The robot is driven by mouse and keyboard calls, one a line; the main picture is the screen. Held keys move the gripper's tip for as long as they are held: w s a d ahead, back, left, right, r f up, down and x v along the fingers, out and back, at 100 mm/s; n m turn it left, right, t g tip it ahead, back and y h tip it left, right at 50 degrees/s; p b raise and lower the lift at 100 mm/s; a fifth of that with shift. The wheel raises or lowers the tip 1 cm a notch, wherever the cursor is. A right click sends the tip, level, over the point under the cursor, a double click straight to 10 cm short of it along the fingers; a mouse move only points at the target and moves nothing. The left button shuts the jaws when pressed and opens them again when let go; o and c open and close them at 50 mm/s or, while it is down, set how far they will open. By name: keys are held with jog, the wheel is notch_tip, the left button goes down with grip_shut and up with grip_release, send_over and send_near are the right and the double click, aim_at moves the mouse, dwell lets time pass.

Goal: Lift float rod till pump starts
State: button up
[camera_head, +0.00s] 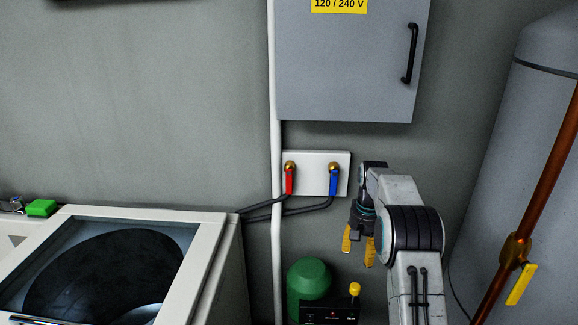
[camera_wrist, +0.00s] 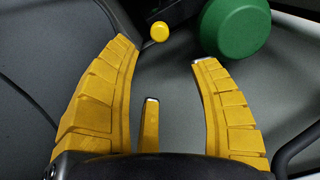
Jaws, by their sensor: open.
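A round yellow knob (camera_head: 354,289), which looks like the top of the float rod, stands low by the wall above a black box (camera_head: 331,314) with small lettering. A green rounded body, probably the pump (camera_head: 309,279), stands to its left. My gripper (camera_head: 357,259) points down with yellow fingers spread and empty, a little above the knob. In the wrist view the knob (camera_wrist: 160,31) shows just beyond the fingertips, roughly between them and apart from them. The green body (camera_wrist: 236,28) is beyond the right finger. The rod below the knob is hidden.
A white washer with a dark glass lid (camera_head: 110,270) stands at left. A valve plate with red and blue taps (camera_head: 316,162) and a grey electrical box (camera_head: 345,70) are on the wall. A grey tank (camera_head: 525,130) and copper pipe (camera_head: 545,180) stand at right.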

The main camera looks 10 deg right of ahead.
jog(key=s+a+f+n+g, duration=0.25)
jog(key=s+f, duration=0.35)
jog(key=s, duration=0.6)
jog(key=s+a+r+n+t, duration=0.1)
jog(key=s+a+r, duration=0.15)
jog(key=s, duration=0.45)
jog(key=s+a+r, duration=0.2)
jog(key=s+r, duration=0.2)
jog(key=s, duration=0.3)
jog(key=s+a+r+n+t, duration=0.1)
jog(key=s+a+r, duration=0.25)
jog(key=s, duration=0.35)
notch_tip(320, 180, up, 7)
jog(key=s+a+t, duration=0.1)
jog(key=s+t, duration=0.1)
jog(key=t, duration=0.2)
jog(key=shift+s+a+n, duration=0.15)
jog(key=shift+a+n, duration=0.05)
jog(key=shift+n, duration=0.15)
